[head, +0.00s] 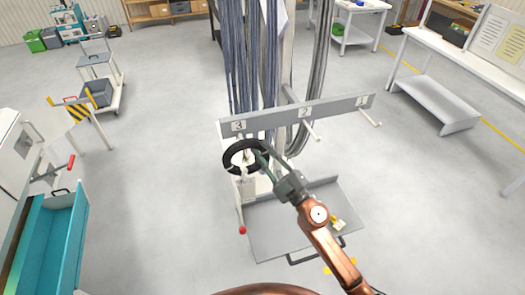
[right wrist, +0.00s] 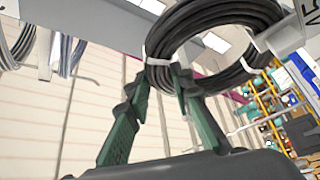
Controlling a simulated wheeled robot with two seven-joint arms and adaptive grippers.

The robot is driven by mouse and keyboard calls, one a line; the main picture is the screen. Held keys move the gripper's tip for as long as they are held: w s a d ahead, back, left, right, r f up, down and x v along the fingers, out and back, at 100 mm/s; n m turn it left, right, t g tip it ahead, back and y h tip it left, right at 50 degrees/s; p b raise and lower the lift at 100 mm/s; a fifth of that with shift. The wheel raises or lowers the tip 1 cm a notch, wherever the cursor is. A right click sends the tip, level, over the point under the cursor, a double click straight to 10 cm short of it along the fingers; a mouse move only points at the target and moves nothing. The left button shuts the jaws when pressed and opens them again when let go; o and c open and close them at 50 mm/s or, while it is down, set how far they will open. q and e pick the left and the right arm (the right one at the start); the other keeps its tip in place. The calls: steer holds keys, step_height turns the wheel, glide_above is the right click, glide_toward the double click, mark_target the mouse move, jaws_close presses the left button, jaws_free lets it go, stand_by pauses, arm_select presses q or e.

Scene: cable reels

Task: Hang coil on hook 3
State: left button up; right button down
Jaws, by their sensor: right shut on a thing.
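The black coil (head: 229,163), bound with white ties, is held up just below the label 3 (head: 239,126) at the left end of the grey rail. My right gripper (head: 262,163) is shut on the coil's right side. In the right wrist view, the fingers (right wrist: 163,82) pinch the coil (right wrist: 215,22) at a white tie. A pale bar end (right wrist: 280,38) overlaps the coil's right side there. Hook 3 is mostly hidden by the coil, and I cannot tell whether it passes through the ring. My left gripper is not in view.
Hooks 2 (head: 314,133) and 1 (head: 373,119) stick out from the rail, empty. Grey cables (head: 248,60) hang behind it. A grey tray (head: 285,235) forms the stand's base. A teal drawer (head: 50,240) stands left, a white bench (head: 470,65) right. Open floor lies between.

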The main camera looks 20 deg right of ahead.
steer(key=shift+r, duration=0.1)
steer(key=c, duration=1.6)
jaws_free()
steer(key=shift+o, duration=0.3)
steer(key=o, duration=0.5)
steer(key=shift+o, duration=0.2)
steer(key=shift+s, duration=0.15)
steer(key=s, duration=1)
steer(key=shift+s+d+p, duration=0.15)
steer(key=shift+s+p, duration=0.15)
steer(key=shift+s, duration=0.1)
